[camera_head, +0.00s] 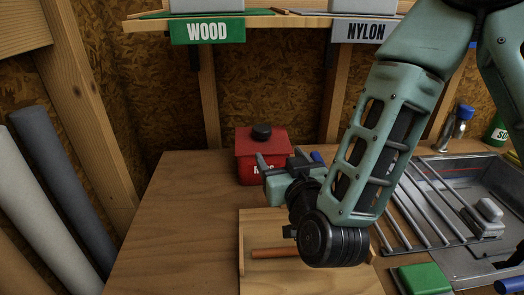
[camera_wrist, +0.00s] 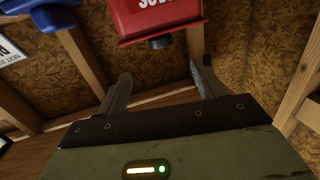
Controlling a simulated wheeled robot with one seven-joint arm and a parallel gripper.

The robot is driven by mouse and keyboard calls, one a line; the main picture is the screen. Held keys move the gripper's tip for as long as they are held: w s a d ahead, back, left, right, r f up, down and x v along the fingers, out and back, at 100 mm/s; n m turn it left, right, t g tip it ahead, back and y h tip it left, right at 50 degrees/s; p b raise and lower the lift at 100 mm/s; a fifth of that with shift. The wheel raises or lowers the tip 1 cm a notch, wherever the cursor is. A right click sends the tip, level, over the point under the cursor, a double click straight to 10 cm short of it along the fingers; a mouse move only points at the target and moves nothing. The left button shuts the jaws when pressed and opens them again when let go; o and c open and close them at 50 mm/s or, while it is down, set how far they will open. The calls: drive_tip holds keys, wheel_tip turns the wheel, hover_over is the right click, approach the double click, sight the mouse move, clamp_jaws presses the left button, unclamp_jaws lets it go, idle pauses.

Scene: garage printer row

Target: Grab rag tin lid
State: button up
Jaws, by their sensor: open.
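The red rag tin (camera_head: 250,168) stands on the wooden bench, with white lettering on its front partly hidden by my gripper. Its red lid (camera_head: 284,136) is on top and carries a black knob (camera_head: 261,131). My gripper (camera_head: 281,158) is in front of the tin, its fingers pointing toward it. In the wrist view the tin (camera_wrist: 150,12) appears upside down at the top, with the black knob (camera_wrist: 160,42) hanging below its lid. The two fingers (camera_wrist: 162,74) are spread with nothing between them, and the knob lies beyond the tips, roughly between them.
A wooden tray (camera_head: 245,222) with a brown rod (camera_head: 275,253) lies under my arm. A metal rack (camera_head: 425,205), a grey basin and a green block (camera_head: 424,279) are at right. A blue object (camera_head: 317,157) is beside the tin. A shelf (camera_head: 290,20) hangs above.

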sight(265, 133)
drive_tip(key=shift+f+b, duration=0.3)
drive_tip(key=shift+b, duration=0.25)
drive_tip(key=p+x, duration=0.1)
drive_tip(key=x, duration=0.8)
drive_tip(key=p+x, duration=0.1)
drive_tip(key=x, duration=0.4)
drive_tip(key=shift+w+a+r+p, duration=0.1)
drive_tip(key=shift+w+r+p, duration=0.2)
drive_tip(key=shift+r+p, duration=0.05)
drive_tip(key=c, duration=1.1)
